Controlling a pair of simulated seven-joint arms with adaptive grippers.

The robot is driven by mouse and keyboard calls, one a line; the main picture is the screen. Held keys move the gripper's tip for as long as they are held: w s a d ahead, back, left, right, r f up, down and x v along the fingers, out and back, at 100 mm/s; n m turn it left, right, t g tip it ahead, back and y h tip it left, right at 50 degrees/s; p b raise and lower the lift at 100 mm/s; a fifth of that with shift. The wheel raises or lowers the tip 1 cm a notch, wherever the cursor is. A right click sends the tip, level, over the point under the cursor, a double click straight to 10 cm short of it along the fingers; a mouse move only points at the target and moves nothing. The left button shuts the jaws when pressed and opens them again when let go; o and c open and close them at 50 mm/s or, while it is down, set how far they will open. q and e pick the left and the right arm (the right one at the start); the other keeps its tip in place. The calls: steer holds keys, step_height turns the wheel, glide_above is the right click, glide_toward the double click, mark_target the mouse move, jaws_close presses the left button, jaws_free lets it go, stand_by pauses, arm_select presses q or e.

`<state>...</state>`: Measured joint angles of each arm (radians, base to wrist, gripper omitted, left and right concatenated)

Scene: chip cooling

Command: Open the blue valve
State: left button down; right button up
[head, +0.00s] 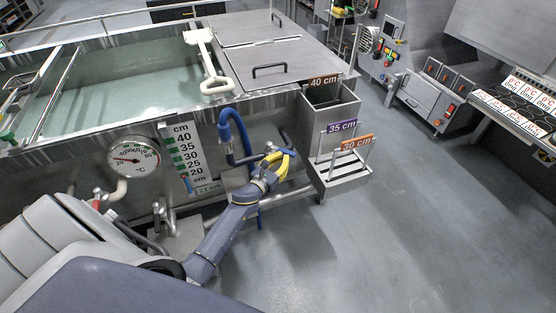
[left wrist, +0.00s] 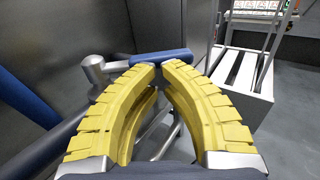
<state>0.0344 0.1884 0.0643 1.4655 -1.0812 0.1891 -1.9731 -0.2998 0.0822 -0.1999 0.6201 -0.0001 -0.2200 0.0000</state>
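The blue valve handle (left wrist: 165,57) is a short blue bar on a metal stem. It lies crosswise at the tips of my left gripper (left wrist: 160,67) in the left wrist view. The yellow fingers curve together and their tips nearly meet, with the bar just beyond them; I cannot tell whether they touch it. The metal valve body (left wrist: 95,70) is left of the fingers. In the head view my left gripper (head: 287,157) is at the pipe by the tank's front, and its fingers largely hide the handle. My right gripper is not in view.
A blue hose (head: 226,130) hangs left of the gripper. A steel holder (head: 327,115) with height plates stands right of it. The water tank (head: 130,95) is behind, with a dial gauge (head: 133,157) on its front. Open floor (head: 400,220) lies to the right.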

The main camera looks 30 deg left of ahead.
arm_select(q)
steer(key=shift+w+d, duration=0.2)
steer(key=shift+w, duration=1.2)
